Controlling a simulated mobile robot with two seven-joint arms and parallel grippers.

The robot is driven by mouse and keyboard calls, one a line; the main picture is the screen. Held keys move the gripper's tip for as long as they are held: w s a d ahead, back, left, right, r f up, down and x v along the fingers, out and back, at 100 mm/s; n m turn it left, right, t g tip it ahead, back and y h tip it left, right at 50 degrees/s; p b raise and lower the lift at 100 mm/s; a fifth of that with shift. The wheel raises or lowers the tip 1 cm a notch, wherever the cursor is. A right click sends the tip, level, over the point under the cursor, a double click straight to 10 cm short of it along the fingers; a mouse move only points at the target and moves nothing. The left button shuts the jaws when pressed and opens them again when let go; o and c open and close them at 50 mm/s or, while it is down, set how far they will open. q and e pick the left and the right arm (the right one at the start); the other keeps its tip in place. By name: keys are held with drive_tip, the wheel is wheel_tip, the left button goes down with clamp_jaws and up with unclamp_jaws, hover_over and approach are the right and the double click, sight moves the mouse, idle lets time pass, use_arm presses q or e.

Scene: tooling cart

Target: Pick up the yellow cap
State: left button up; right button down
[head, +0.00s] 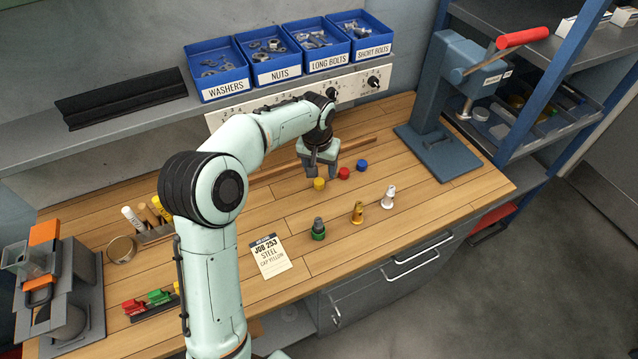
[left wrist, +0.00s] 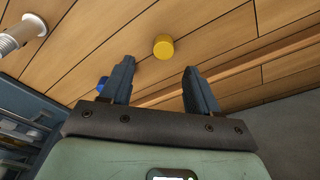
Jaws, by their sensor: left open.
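The yellow cap (head: 319,184) stands on the wooden bench top, left of a red cap (head: 344,173) and a blue cap (head: 362,165). My left gripper (head: 322,172) is just above and behind the yellow cap in the head view. In the left wrist view the yellow cap (left wrist: 163,47) shows beyond the fingertips, between the lines of the two open fingers (left wrist: 157,72), and nothing is held. The blue cap (left wrist: 103,83) is partly hidden behind one finger there. My right gripper is not in view.
A grey part on a green base (head: 318,229), a brass part (head: 357,212) and a silver part (head: 388,197) stand nearer the front edge. A job card (head: 269,257) lies left of them. A blue press (head: 440,140) stands at right. A shelf with blue bins (head: 216,70) runs behind.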

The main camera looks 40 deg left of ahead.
sight(319, 181)
use_arm(q)
drive_tip(key=f, duration=0.5)
drive_tip(key=shift+w+a+f, duration=0.2)
drive_tip(key=shift+a+f, duration=0.1)
drive_tip(key=shift+f, duration=0.05)
drive_tip(key=c, duration=1.1)
